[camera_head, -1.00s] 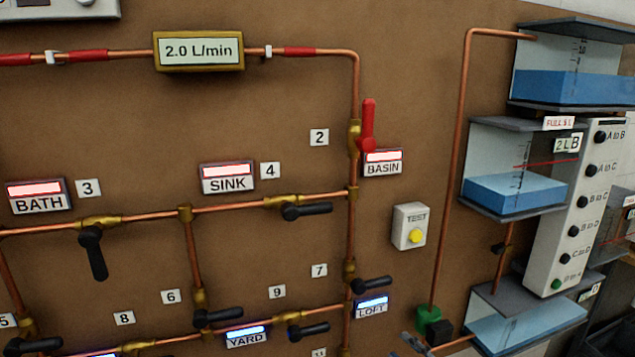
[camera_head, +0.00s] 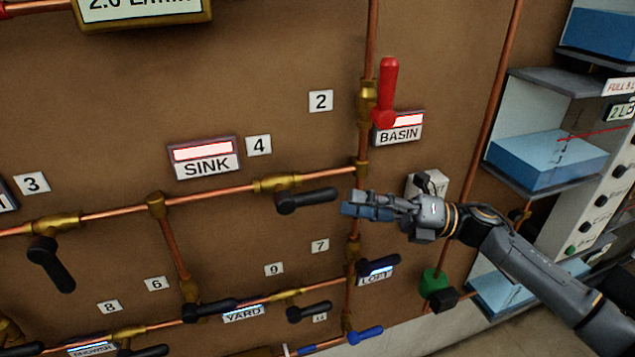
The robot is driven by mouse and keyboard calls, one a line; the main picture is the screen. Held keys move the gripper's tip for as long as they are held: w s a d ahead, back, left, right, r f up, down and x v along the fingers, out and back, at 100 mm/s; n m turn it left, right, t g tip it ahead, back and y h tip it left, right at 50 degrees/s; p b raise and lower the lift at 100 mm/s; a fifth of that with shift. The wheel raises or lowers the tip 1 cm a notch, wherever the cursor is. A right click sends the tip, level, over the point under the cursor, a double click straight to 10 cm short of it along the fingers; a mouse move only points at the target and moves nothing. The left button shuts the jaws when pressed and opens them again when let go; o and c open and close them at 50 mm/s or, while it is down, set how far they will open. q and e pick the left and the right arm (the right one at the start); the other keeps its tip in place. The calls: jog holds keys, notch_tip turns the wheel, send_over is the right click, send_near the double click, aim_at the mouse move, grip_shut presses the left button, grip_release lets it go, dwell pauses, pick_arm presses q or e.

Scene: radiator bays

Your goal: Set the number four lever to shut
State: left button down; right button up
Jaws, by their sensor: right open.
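The number four lever (camera_head: 305,200) is black and sits on a brass valve (camera_head: 278,184) in the copper pipe, below the white "4" tag (camera_head: 258,145). It points right, roughly along the pipe. My right gripper (camera_head: 347,203) comes in from the lower right, its fingers pointing left. It is open, and in the picture its fingertips are just right of the lever's free end, with a small gap. I cannot tell its distance from the board. My left gripper is not in view.
The red number two lever (camera_head: 387,92) stands upright above my gripper, beside the BASIN sign (camera_head: 398,130). The number seven lever (camera_head: 378,265) is just below it. The SINK sign (camera_head: 206,160) is lit red. Water tanks (camera_head: 545,160) stand at the right.

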aim_at(318, 203)
jog(key=p+x, duration=0.2)
jog(key=x, duration=0.5)
jog(key=shift+w+p, duration=0.15)
jog(key=shift+p, duration=0.25)
jog(key=shift+a, duration=0.15)
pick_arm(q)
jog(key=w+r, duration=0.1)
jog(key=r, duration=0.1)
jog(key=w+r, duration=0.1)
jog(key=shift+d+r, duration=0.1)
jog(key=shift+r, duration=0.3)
pick_arm(e)
grip_shut()
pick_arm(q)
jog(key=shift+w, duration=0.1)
